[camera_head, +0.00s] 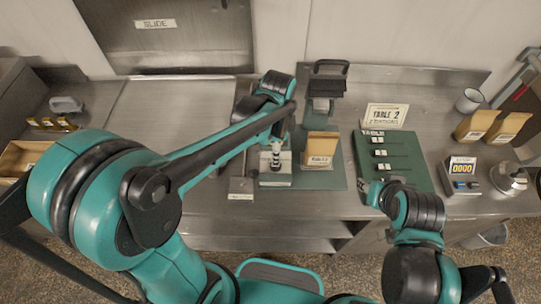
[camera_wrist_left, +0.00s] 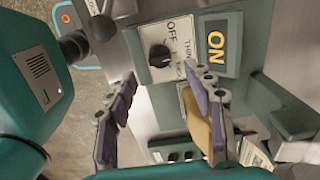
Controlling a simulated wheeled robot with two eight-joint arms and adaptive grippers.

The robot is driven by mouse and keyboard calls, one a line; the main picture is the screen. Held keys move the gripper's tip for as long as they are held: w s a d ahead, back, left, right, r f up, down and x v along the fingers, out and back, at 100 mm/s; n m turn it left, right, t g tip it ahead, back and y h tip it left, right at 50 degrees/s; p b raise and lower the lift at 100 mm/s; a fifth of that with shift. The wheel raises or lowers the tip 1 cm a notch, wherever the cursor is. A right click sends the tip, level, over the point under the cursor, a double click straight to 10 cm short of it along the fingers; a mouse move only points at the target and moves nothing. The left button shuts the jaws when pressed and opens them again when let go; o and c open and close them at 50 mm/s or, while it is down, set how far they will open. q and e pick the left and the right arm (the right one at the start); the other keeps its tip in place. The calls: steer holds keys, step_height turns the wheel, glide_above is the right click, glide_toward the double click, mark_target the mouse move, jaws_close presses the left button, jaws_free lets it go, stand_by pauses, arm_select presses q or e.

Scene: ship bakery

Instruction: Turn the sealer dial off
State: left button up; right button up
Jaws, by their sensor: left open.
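The sealer's panel (camera_wrist_left: 180,32) shows in the left wrist view, with a black round dial (camera_wrist_left: 160,56) next to the printed word OFF. An orange "ON" display (camera_wrist_left: 216,40) is beside it. My left gripper (camera_wrist_left: 160,77) is open, its two purple-padded fingers on either side of the line to the dial, with nothing between them. In the head view my left gripper (camera_head: 276,153) is over the pale sealer front (camera_head: 275,181); the dial cannot be made out there. My right gripper (camera_head: 378,190) is at the front of the green board; its finger opening is unclear.
A green board (camera_head: 405,155) with several cards, a "TABLE 2" sign (camera_head: 388,117), a small counter display (camera_head: 462,168) and more pouches (camera_head: 476,126) are to the right. Bare steel counter (camera_head: 160,110) is left.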

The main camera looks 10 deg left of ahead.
arm_select(q)
step_height(320, 180, down, 6)
steer(key=shift+r+b, duration=0.15)
steer(key=shift+b, duration=0.6)
steer(key=shift+f, duration=0.5)
steer(key=c, duration=1.2)
